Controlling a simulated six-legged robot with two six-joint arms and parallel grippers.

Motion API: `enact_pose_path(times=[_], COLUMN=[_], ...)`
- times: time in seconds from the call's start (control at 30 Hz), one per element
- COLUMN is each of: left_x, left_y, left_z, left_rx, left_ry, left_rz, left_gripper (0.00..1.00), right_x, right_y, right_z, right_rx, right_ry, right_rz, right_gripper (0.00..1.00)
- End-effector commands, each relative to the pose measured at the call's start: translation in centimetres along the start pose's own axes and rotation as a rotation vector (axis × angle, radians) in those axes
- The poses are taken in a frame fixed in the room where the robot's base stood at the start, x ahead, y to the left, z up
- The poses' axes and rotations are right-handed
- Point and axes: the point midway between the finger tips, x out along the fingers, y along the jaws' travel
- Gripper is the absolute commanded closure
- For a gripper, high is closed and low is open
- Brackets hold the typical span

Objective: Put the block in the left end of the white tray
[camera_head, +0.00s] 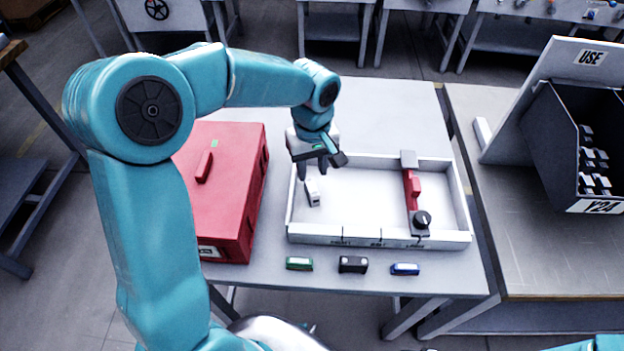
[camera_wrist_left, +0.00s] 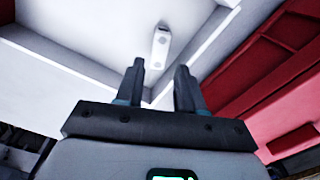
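The white tray (camera_head: 455,238) lies on the grey table. A small white block (camera_head: 313,193) with a dark mark near one end lies inside the tray's left end, near the left wall. It also shows in the left wrist view (camera_wrist_left: 160,46), resting on the tray floor beyond my fingertips. My left gripper (camera_head: 313,172) is over the tray's left end, just behind the block in the head view. Its two fingers (camera_wrist_left: 160,68) are apart with nothing between them. The block appears clear of both fingers. My right gripper is not in view.
A red case (camera_head: 235,205) stands close left of the tray. A red and grey bar with a black knob (camera_head: 422,219) lies across the tray's right part. Green (camera_head: 299,263), black (camera_head: 352,264) and blue (camera_head: 405,269) blocks lie in front. The tray's middle is clear.

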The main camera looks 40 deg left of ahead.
Motion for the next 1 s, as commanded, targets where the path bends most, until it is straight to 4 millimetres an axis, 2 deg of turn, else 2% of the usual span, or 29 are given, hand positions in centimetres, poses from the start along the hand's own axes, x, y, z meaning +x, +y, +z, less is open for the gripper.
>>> enact_pose_path(times=[0.1, 0.23, 0.4, 0.87, 0.97, 1.0], left_x=[-2.4, -3.9, -4.5, -4.6, -5.8, -6.7], left_y=[0.1, 0.0, 0.0, 0.0, 0.0, 0.0], left_z=[0.0, 0.0, 0.0, 0.0, 0.0, 0.0], left_rx=[0.002, 0.001, 0.001, 0.001, 0.001, 0.001], left_ry=[0.002, 0.000, -0.001, -0.001, -0.001, 0.000], left_rz=[0.002, 0.001, -0.001, -0.001, -0.001, 0.000], left_gripper=[0.62, 0.62, 0.62, 0.62, 0.62, 0.62], right_x=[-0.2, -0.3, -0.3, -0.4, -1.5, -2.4], right_y=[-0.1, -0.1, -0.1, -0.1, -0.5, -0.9], right_z=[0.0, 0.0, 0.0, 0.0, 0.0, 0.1], right_rx=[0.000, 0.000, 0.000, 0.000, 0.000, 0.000], right_ry=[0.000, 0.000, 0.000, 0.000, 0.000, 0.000], right_rz=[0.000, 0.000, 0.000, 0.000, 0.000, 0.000], right_gripper=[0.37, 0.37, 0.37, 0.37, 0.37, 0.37])
